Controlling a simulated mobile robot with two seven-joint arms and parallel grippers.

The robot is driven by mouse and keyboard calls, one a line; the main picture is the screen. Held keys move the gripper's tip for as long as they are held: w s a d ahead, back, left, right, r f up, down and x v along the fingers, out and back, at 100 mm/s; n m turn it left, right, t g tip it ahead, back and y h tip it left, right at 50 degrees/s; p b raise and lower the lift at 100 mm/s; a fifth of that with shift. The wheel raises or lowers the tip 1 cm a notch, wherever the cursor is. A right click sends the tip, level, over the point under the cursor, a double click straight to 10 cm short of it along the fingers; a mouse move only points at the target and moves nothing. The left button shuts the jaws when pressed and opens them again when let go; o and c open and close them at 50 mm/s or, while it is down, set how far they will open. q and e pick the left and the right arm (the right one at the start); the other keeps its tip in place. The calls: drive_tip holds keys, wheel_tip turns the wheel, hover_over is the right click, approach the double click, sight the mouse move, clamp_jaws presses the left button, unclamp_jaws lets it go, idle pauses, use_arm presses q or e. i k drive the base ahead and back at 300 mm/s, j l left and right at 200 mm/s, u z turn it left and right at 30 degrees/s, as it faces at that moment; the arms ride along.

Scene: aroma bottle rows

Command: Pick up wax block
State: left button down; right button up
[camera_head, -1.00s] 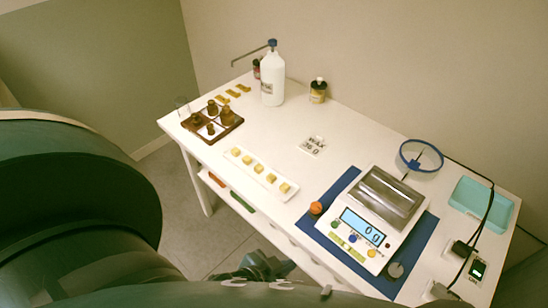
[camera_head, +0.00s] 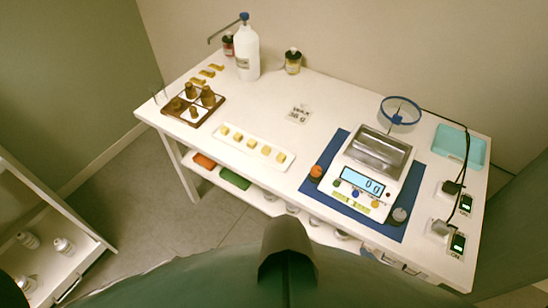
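Several small yellow wax blocks (camera_head: 251,143) stand in a row on a narrow white tray (camera_head: 237,149) near the table's front edge. Neither of my grippers shows in the view.
A brown wooden tray (camera_head: 217,105) with small brown bottles is at the back left. A white pump bottle (camera_head: 246,54) and amber bottles stand behind. A teal tray (camera_head: 459,146), blue ring (camera_head: 401,110) and cabled devices are at the right. A shelf (camera_head: 68,266) stands lower left.

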sight(281, 158)
drive_tip(key=i+j+z, duration=0.1)
drive_tip(key=j, duration=0.2)
drive_tip(key=i+j, duration=0.15)
drive_tip(key=j, duration=0.2)
drive_tip(key=i+j+z, duration=0.15)
drive_tip(key=j, duration=0.2)
drive_tip(key=i+j+z, duration=0.1)
drive_tip(key=j, duration=0.2)
